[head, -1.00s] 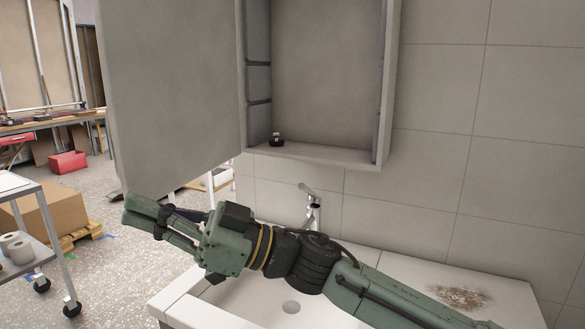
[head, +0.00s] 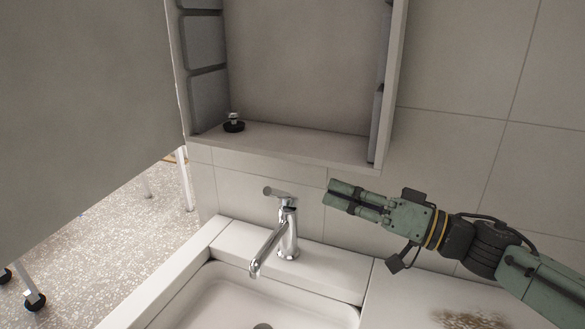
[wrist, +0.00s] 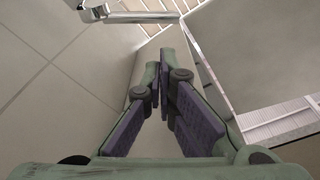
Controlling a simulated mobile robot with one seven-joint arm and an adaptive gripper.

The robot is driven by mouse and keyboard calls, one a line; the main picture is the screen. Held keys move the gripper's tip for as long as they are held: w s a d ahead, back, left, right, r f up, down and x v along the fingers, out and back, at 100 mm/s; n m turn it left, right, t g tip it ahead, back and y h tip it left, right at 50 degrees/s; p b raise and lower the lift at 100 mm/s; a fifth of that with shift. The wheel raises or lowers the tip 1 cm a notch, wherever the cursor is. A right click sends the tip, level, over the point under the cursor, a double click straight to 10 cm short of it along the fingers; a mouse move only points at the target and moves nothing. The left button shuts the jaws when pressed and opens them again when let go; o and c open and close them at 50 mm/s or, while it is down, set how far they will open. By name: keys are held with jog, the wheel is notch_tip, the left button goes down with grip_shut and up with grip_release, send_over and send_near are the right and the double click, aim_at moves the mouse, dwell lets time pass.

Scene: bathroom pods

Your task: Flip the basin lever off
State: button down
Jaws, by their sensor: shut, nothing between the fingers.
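The chrome basin tap (head: 287,232) stands on the back ledge of the white basin (head: 232,254), its spout pointing toward the front left. Its lever (head: 276,192) is on top and points left, slightly raised. My gripper (head: 332,194) is to the right of the tap, at about lever height, with its fingers pointing left. It is shut and empty, and a gap separates it from the tap. In the wrist view, my gripper (wrist: 160,72) has its fingertips together, with chrome parts of the tap (wrist: 140,16) beyond them at the top.
An open wall cabinet (head: 290,143) hangs above the tap, holding a small black-based object (head: 234,123). Its large door (head: 80,110) swings out at the left. The tiled wall (head: 455,100) is behind my arm. A brown stain (head: 470,319) marks the counter at the right.

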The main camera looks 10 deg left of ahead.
aim_at(280, 196)
jog(key=shift+s, duration=0.15)
jog(key=p+x, duration=0.3)
jog(key=x, duration=0.7)
jog(key=shift+f, duration=0.1)
